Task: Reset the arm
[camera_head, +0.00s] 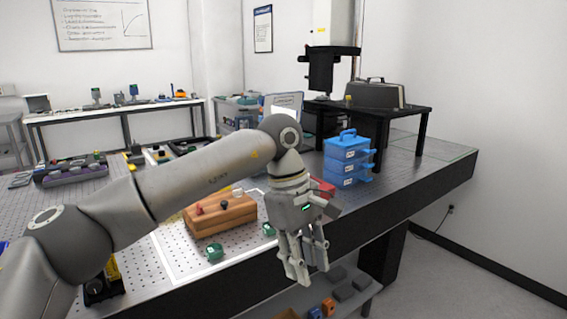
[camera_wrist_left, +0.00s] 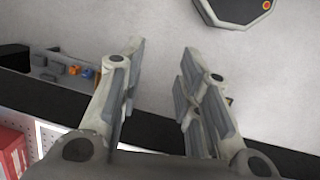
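My left arm comes in from the left and reaches across the optical table (camera_head: 440,172). Its gripper (camera_head: 307,272) hangs fingers-down in front of the table's dark front edge. In the left wrist view the gripper's two fingers (camera_wrist_left: 162,75) stand apart with nothing between them. The gripper is empty and touches nothing that I can see. My right gripper is in neither view.
Blue stacked cases (camera_head: 347,158) stand farther right. A lower shelf (camera_head: 352,300) holds small blocks. Floor (camera_head: 450,280) at right is clear.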

